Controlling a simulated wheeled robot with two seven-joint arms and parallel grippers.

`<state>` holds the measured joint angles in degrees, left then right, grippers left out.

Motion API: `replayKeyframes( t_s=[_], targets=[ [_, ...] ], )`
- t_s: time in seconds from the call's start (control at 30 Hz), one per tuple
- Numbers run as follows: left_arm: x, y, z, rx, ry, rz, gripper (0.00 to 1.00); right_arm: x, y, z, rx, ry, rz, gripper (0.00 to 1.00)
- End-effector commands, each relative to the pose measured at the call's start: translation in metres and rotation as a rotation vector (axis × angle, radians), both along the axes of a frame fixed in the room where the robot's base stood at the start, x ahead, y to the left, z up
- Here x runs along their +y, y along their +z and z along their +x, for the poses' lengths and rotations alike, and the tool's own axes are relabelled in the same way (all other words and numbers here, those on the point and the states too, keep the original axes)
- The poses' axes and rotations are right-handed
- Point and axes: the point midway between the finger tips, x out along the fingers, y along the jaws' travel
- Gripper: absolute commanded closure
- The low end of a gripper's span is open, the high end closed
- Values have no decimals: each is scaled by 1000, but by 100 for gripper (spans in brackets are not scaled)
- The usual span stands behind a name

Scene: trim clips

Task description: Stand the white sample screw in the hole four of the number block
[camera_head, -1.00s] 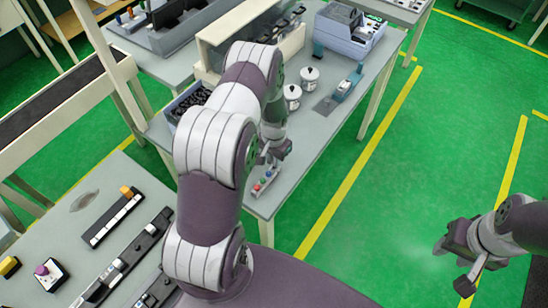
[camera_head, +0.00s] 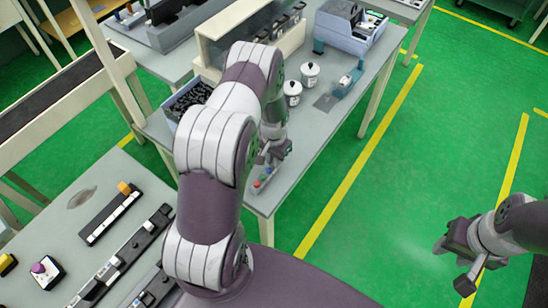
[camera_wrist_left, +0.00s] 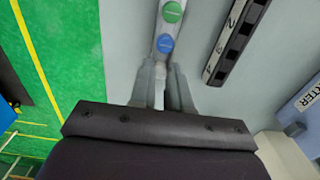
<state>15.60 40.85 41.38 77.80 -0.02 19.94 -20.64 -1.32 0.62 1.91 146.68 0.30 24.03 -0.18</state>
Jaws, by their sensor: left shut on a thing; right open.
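My left gripper (camera_head: 267,162) is low over the front end of the far table; it also shows in the left wrist view (camera_wrist_left: 162,72). Its fingers are shut on a pale piece that looks like the white sample screw (camera_wrist_left: 160,73), mostly hidden between them. Just beyond the fingertips is a light rack with a green-headed screw (camera_wrist_left: 172,11) and a blue-headed screw (camera_wrist_left: 165,43). The dark number block (camera_wrist_left: 237,40), with white number plates, lies to the right, apart from the fingers. My right gripper (camera_head: 453,265) is open and empty over the green floor.
Two white lidded pots (camera_head: 293,93) and a teal-grey device (camera_head: 345,86) stand farther along the table. A bin of black parts (camera_head: 190,98) is at its left edge. A blue-grey box (camera_wrist_left: 300,105) lies right in the wrist view.

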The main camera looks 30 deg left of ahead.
Motion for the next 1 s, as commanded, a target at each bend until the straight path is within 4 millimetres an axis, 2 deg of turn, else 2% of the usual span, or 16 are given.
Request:
replayKeyframes(
  t_s=[0.07, 0.1, 0.2, 0.47, 0.57, 0.67, 0.9, 1.0],
  targets=[
    [0, 0, 0, 0, 0, 0, 100, 0, 0, 0, 0, 0, 0, 58],
    [0, 0, 0, 0, 0, 0, 80, 0, 0, 0, 0, 0, 0, 58],
    [0, 0, 0, 0, 0, 0, 53, 0, 0, 0, 0, 0, 0, 58],
    [0, 0, 0, 0, 0, 0, 53, 0, 0, 0, 0, 0, 0, 58],
    [0, 7, 0, 0, 0, 0, 53, 0, -3, 0, 0, 0, 0, 58],
    [0, 25, 1, -4, 0, 2, 53, 0, -11, 0, 0, 0, 0, 58],
    [0, 90, 1, -5, 0, 2, 53, 0, -29, 0, 0, 0, 0, 58],
    [0, 110, 1, -4, 0, 1, 53, 0, -33, 0, 0, 0, 0, 58]
  ],
)
